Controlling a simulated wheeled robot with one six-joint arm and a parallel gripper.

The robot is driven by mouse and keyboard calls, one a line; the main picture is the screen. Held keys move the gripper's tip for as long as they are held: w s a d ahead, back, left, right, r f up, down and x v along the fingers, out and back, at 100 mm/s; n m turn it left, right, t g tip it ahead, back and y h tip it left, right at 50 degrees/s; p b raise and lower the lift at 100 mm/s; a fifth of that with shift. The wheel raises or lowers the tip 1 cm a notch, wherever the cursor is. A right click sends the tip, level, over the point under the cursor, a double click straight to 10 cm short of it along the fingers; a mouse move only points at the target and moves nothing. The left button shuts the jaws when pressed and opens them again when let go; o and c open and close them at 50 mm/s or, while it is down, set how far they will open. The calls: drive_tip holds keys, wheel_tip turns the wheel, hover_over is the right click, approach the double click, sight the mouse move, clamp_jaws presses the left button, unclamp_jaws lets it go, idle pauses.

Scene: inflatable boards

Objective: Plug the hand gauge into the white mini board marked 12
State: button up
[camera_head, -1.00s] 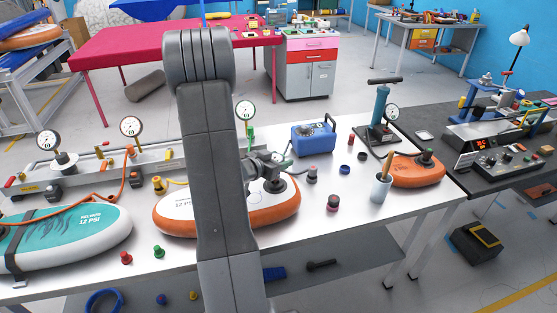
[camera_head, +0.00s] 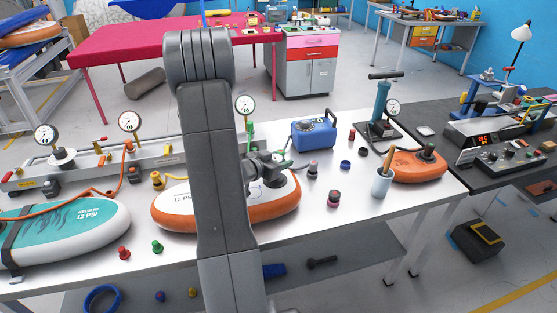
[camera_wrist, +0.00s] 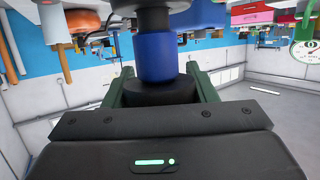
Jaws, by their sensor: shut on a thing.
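The white mini board (camera_head: 176,212) with an orange rim lies on the steel bench, partly hidden behind my arm in the head view. In the wrist view my gripper (camera_wrist: 158,92) is shut, with dark green fingers on both sides of the hand gauge (camera_wrist: 157,57). Of it, a blue collar and black parts show; its dial is not visible. Whether it touches the board's valve I cannot tell.
A teal board (camera_head: 60,232) lies at the left. Gauges stand along a rail (camera_head: 85,168) behind the boards. A blue box (camera_head: 314,134), a cup (camera_head: 381,183), a pump (camera_head: 381,108), an orange board (camera_head: 416,167) and small caps stand to the right.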

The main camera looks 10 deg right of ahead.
drive_tip(key=o, duration=1.1)
drive_tip(key=shift+f, duration=0.1)
drive_tip(key=b+v, duration=0.1)
drive_tip(key=v, duration=1.2)
drive_tip(key=shift+s+a+b, duration=0.25)
drive_tip(key=shift+a+b, duration=0.05)
drive_tip(key=shift+b, duration=0.05)
drive_tip(key=shift+w+d, duration=0.1)
drive_tip(key=p+x, duration=0.1)
drive_tip(key=x, duration=1.2)
drive_tip(key=shift+w+d+p, duration=0.1)
drive_tip(key=shift+d+p, duration=0.1)
drive_tip(key=shift+p, duration=0.15)
drive_tip(key=shift+w+d+r, duration=0.1)
drive_tip(key=shift+r, duration=0.3)
